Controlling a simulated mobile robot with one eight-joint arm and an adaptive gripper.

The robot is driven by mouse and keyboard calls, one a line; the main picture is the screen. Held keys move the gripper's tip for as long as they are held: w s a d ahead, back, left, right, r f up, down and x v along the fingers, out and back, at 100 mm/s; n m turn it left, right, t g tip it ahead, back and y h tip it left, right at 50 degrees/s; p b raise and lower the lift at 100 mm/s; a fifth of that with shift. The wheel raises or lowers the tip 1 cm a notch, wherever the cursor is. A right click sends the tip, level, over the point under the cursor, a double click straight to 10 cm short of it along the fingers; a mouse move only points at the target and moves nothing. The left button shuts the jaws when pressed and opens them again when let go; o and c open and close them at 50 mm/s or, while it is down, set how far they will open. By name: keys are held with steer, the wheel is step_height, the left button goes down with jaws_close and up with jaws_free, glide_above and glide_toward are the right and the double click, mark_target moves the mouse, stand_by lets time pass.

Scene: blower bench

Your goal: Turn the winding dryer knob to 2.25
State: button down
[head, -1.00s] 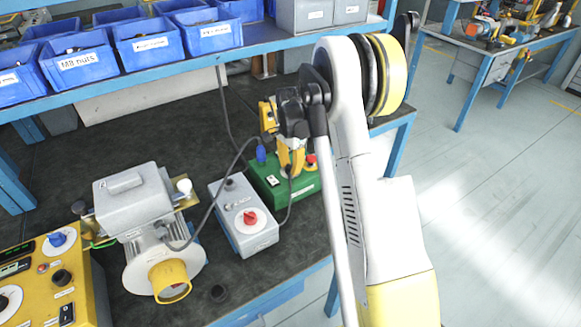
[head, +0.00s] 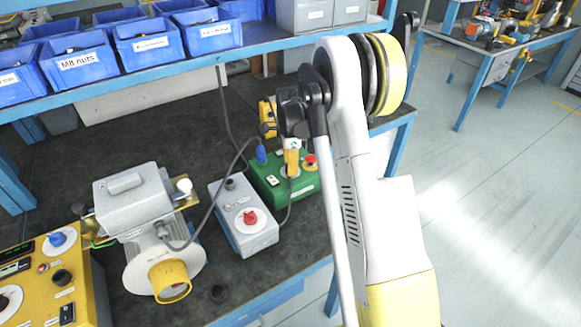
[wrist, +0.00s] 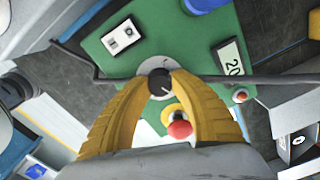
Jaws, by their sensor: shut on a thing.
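A green box (head: 302,187) stands on the bench, with a small black knob (wrist: 159,84) on a pale round dial plate. The knob has a light pointer line on its top; the scale marks are too small to read. My gripper (wrist: 160,88) is shut on this knob, with one yellow finger on each side and the fingertips touching it. In the head view my gripper (head: 291,168) reaches down onto the top of the green box and hides the knob.
The box also carries a red mushroom button (wrist: 180,129), a blue plug (head: 261,153) and a white plate reading 20 (wrist: 231,61). A dark cable crosses close to the fingers. A grey box with a red knob (head: 250,217) and a blower (head: 165,260) stand left.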

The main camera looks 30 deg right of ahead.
stand_by(0.3)
steer(key=c, duration=1.1)
jaws_free()
steer(key=shift+r, duration=0.1)
step_height(320, 180, up, 12)
steer(key=shift+f, duration=0.1)
